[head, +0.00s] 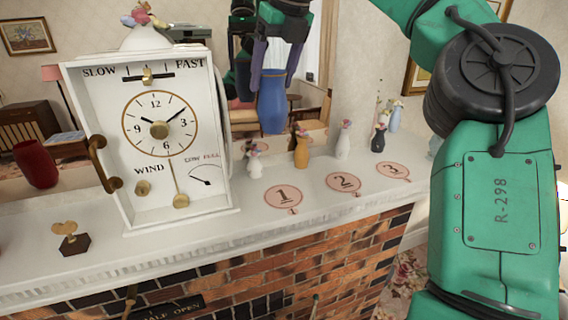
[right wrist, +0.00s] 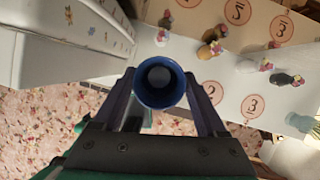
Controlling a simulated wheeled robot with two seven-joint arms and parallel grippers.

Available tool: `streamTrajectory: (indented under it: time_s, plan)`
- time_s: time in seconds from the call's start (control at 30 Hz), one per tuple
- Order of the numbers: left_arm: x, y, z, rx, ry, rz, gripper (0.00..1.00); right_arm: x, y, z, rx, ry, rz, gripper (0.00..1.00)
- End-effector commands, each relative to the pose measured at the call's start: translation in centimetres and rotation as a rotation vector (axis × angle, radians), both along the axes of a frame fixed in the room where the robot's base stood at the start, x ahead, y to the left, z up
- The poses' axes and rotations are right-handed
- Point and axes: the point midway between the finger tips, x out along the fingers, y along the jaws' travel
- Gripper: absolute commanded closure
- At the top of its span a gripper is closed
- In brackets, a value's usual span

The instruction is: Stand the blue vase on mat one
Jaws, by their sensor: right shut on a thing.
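The blue vase (head: 272,104) hangs in the air, upright, above the mantel in the head view. My right gripper (head: 273,72) is shut on its upper part. In the right wrist view the vase's round mouth (right wrist: 160,98) sits between the fingers of this gripper (right wrist: 163,90). Mat one (head: 284,197) is a pink disc marked 1 on the white mantel, lower in the picture than the vase and bare. Mat two (head: 343,182) and mat three (head: 393,171) lie to its right, also bare. My left gripper is not in view.
A white clock (head: 205,140) stands just left of mat one. A small white vase (head: 254,168), an orange vase (head: 301,155), another white vase (head: 343,146) and a dark vase (head: 378,141) stand behind the mats. A mirror backs the mantel. A red vase (head: 37,165) is far left.

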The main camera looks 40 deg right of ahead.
Motion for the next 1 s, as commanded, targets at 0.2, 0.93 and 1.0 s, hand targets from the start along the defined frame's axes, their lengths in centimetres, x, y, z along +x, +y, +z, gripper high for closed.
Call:
streamTrajectory:
  time_s: [0.2,0.93,1.0]
  plan:
    - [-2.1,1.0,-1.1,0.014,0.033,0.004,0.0,0.0,-0.2,-4.7,0.004,-0.008,0.001,0.94]
    - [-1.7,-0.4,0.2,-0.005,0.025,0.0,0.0,0.4,-0.2,-14.9,-0.002,-0.044,0.002,0.94]
    - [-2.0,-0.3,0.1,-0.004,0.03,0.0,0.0,0.4,-0.2,-14.9,-0.003,-0.044,0.002,0.94]
